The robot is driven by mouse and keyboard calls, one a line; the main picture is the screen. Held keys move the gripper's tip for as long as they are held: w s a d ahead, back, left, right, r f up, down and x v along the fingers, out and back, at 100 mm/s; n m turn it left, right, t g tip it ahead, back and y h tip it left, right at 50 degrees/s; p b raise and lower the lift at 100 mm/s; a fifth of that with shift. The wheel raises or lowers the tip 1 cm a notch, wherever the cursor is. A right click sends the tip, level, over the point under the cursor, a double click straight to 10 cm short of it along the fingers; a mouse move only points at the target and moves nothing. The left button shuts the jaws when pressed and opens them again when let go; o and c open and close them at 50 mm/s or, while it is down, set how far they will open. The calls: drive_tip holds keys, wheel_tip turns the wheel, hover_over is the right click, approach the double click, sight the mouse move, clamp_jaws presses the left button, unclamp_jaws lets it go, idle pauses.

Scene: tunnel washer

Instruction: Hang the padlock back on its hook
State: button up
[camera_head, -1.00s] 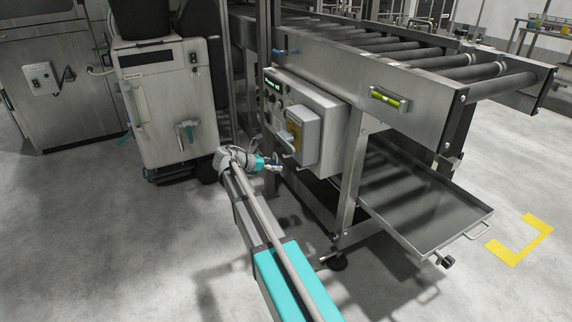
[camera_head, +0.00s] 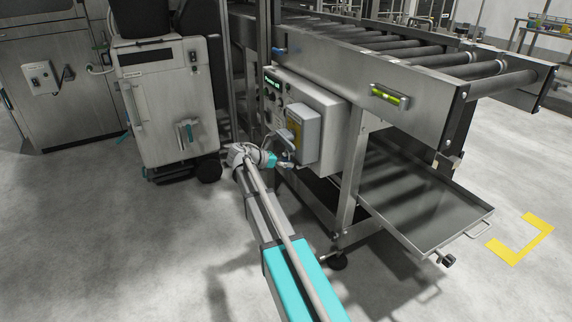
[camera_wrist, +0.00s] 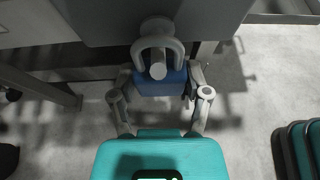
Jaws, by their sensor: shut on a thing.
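In the wrist view, my gripper (camera_wrist: 160,88) is shut on the blue body of the padlock (camera_wrist: 160,80). The padlock's grey U-shaped shackle points away from me, toward the grey box. A light grey hook (camera_wrist: 156,26) with a round base sticks out from the box. A round peg end shows within the shackle's loop, so the shackle looks to be around the hook; I cannot tell whether they touch. In the head view, my gripper (camera_head: 285,163) is at the lower left of the isolator box, and the padlock is too small to make out.
A grey isolator box (camera_head: 304,135) is fixed to the control cabinet (camera_head: 328,110) under the roller conveyor (camera_head: 420,62). A frame leg (camera_head: 350,185) and a drip tray (camera_head: 425,215) stand to the right. A wheeled grey unit (camera_head: 160,105) stands left. Floor in front is open.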

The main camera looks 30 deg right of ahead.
drive_tip(key=shift+f, duration=0.2)
drive_tip(key=shift+f, duration=0.2)
drive_tip(key=o, duration=1.3)
drive_tip(key=shift+c, duration=0.2)
drive_tip(key=p+v, duration=0.4)
drive_tip(key=v, duration=0.9)
drive_tip(key=shift+w+a+p, duration=0.2)
drive_tip(key=shift+a+p, duration=0.2)
drive_tip(key=s+a+f+m+y, duration=0.3)
drive_tip(key=s+m, duration=0.3)
drive_tip(key=s, duration=0.2)
drive_tip(key=s+a+f+m+y, duration=0.4)
drive_tip(key=s+m+y, duration=0.2)
drive_tip(key=s, duration=0.3)
drive_tip(key=s+a+f+m+y, duration=0.3)
drive_tip(key=s+m, duration=0.3)
drive_tip(key=s, duration=0.3)
drive_tip(key=shift+a+f+y, duration=0.35)
drive_tip(key=shift+f+y, duration=0.35)
